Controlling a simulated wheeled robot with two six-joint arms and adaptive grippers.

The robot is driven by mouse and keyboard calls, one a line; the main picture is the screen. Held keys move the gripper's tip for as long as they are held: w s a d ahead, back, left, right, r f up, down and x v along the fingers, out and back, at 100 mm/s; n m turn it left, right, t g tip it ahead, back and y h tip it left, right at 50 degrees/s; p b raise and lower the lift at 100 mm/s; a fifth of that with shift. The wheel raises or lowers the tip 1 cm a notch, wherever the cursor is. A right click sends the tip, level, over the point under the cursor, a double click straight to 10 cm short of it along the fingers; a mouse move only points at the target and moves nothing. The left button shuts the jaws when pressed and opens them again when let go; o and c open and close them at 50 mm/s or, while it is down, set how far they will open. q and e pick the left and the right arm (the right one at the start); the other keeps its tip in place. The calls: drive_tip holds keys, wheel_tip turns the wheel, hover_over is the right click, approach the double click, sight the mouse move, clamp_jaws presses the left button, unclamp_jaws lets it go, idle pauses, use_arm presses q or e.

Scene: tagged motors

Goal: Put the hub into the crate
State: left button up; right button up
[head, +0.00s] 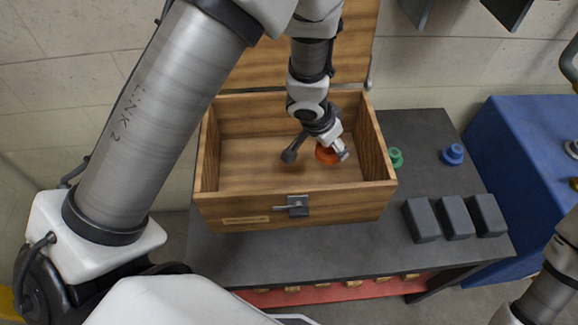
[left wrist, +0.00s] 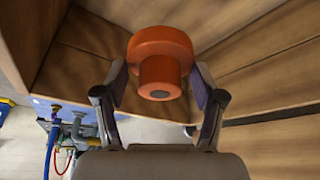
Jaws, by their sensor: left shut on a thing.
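The orange hub (head: 326,155) is a round disc with a narrower boss. My left gripper (head: 338,149) is shut on it, with one finger on each side in the left wrist view, where the hub (left wrist: 160,45) shows at the top centre. The wooden crate (head: 250,212) stands on the dark table with its lid (head: 330,45) raised at the back. The hub is over the right part of the crate's opening, within its walls as seen from the head. How far it is above the crate floor I cannot tell. My right gripper is out of the picture.
A green hub (head: 396,157) and a blue hub (head: 453,154) are on the dark table (head: 425,122), right of the crate. Several dark grey blocks (head: 455,217) stand near the table's front right. A blue table (head: 525,140) is at the far right.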

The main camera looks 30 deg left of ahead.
sight(333, 182)
use_arm(q)
drive_tip(key=f+b, duration=0.1)
drive_tip(key=d+f+m, duration=0.1)
drive_tip(key=f+m+b, duration=0.1)
drive_tip(key=shift+d+f+h+b, duration=0.25)
drive_tip(key=shift+d+h+b, duration=0.1)
drive_tip(key=shift+h, duration=0.05)
wheel_tip(333, 182, down, 9)
drive_tip(key=b, duration=0.5)
drive_tip(key=shift+s+b, duration=0.1)
drive_tip(key=shift+b, duration=0.25)
drive_tip(key=shift+m, duration=0.3)
drive_tip(key=o, duration=1.7)
drive_tip(key=shift+f, duration=0.15)
drive_tip(key=shift+o, duration=0.2)
